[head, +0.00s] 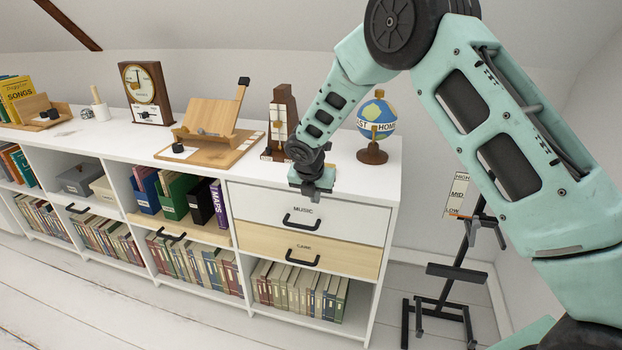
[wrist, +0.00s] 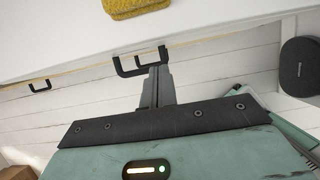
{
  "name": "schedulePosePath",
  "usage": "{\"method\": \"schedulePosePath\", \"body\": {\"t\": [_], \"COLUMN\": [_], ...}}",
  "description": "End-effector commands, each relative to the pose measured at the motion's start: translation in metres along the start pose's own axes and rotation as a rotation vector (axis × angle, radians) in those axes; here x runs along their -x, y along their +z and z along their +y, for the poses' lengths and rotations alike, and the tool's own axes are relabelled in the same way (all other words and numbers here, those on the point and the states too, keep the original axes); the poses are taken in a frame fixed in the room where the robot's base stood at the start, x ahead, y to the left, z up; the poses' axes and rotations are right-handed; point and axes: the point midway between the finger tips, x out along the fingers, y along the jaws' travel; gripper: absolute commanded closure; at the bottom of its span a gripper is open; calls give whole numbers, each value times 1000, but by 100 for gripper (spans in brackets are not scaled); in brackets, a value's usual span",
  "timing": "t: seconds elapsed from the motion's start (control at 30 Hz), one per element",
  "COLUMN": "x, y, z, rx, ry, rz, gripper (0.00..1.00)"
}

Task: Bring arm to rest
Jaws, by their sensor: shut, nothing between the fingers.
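My arm reaches in from the right in the head view, bent at its elbow and sloping down to the white cabinet (head: 366,200). My gripper (head: 312,194) points down by the front edge of the cabinet top, near the drawer marked MUSIC (head: 345,216). In the wrist view its two dark fingers (wrist: 157,84) are together with nothing between them. A black handle (wrist: 140,60) shows just beyond the fingertips; I cannot tell whether they touch it. The MUSIC drawer and the wooden drawer below it (head: 345,259) look closed.
On the cabinet top stand a globe (head: 377,116), a metronome (head: 283,115), a wooden book stand (head: 211,120) and a clock (head: 146,92). A black stand (head: 455,270) is on the floor to the right. Pale floor (head: 110,310) lies clear in front of the cabinet.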

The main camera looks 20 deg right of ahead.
Motion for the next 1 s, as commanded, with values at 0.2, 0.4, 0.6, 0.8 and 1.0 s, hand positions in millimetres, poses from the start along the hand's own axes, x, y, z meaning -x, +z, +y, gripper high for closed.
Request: {"method": "schedulePosePath", "body": {"t": [0.2, 0.4, 0.6, 0.8, 1.0], "x": [51, 78, 87, 120, 214], "y": [-1, -3, -4, -28, -116], "z": [0, 1, 0, 1, -18], "rx": [1, 2, 4, -135, -618], "ry": [1, 1, -2, 16, 1], "rz": [1, 4, 6, 46, 191], "gripper": [100, 100, 100, 100, 100]}}
